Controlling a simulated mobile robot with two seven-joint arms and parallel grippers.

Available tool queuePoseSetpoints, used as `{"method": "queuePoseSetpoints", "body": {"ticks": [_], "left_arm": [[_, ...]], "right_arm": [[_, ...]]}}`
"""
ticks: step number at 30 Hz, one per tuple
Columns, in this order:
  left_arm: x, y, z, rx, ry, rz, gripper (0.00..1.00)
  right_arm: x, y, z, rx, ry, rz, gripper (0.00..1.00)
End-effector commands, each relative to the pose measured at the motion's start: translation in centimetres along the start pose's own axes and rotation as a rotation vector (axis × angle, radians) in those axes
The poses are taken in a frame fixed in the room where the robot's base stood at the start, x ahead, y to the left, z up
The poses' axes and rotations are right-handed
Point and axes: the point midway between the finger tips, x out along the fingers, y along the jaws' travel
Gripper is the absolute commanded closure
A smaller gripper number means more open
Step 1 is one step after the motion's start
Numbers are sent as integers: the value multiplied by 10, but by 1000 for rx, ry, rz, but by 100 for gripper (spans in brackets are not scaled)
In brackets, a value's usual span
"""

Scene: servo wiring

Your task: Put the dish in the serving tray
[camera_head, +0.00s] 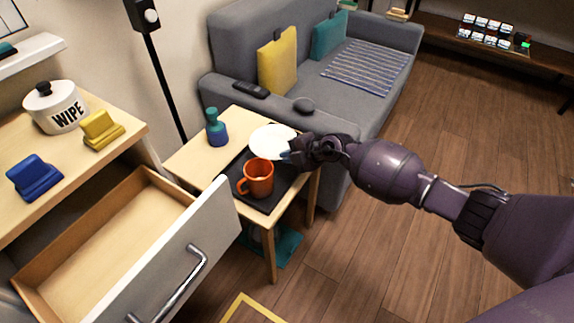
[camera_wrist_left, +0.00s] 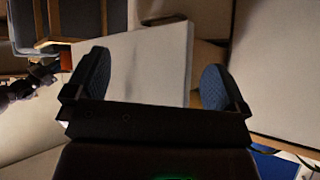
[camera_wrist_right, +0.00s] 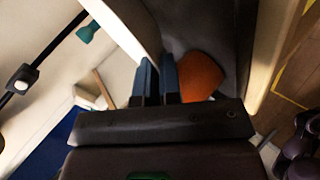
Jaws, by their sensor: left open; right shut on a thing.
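The dish (camera_head: 271,140) is a white round plate at the back of the small side table. My right gripper (camera_head: 289,156) comes in from the right and is shut on the dish's near right edge. The black serving tray (camera_head: 262,203) lies on the table, with an orange mug (camera_head: 258,178) on it. The dish is over or beside the tray's back end; I cannot tell if it touches. In the right wrist view the fingers (camera_wrist_right: 156,82) are close together, with the mug (camera_wrist_right: 200,76) beside them. My left gripper (camera_wrist_left: 157,86) is open and empty, outside the head view.
A blue-green bottle (camera_head: 216,128) stands at the table's back left. An open drawer (camera_head: 185,265) juts out at the left, close to the table. The grey sofa (camera_head: 320,75) stands behind, with a remote (camera_head: 251,89) on its arm. Floor at the right is mostly clear.

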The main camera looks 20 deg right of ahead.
Motion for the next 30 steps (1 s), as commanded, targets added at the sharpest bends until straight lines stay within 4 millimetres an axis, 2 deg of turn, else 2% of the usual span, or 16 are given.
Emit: {"method": "queuePoseSetpoints", "body": {"ticks": [6, 9, 14, 20, 21, 23, 30], "left_arm": [[3, 4, 16, 23, -27, 6, 0], [3, 5, 11, 39, -13, 6, 0], [6, 6, -2, 51, 21, 7, 0], [7, 5, -2, 50, 23, 8, 0], [7, 5, -2, 50, 22, 8, 0], [7, 5, -1, 50, 20, 8, 0], [6, 5, 3, 50, 10, 8, 0]], "right_arm": [[18, -27, 7, 6, 1, -8, 100], [25, -37, 11, 5, 2, -9, 100], [25, -33, 11, 0, 0, -1, 100], [24, -32, 11, 0, 0, 0, 100], [25, -33, 11, 0, 0, -1, 92], [25, -33, 11, 0, 0, -1, 83], [24, -33, 11, 0, 0, -1, 83]]}}
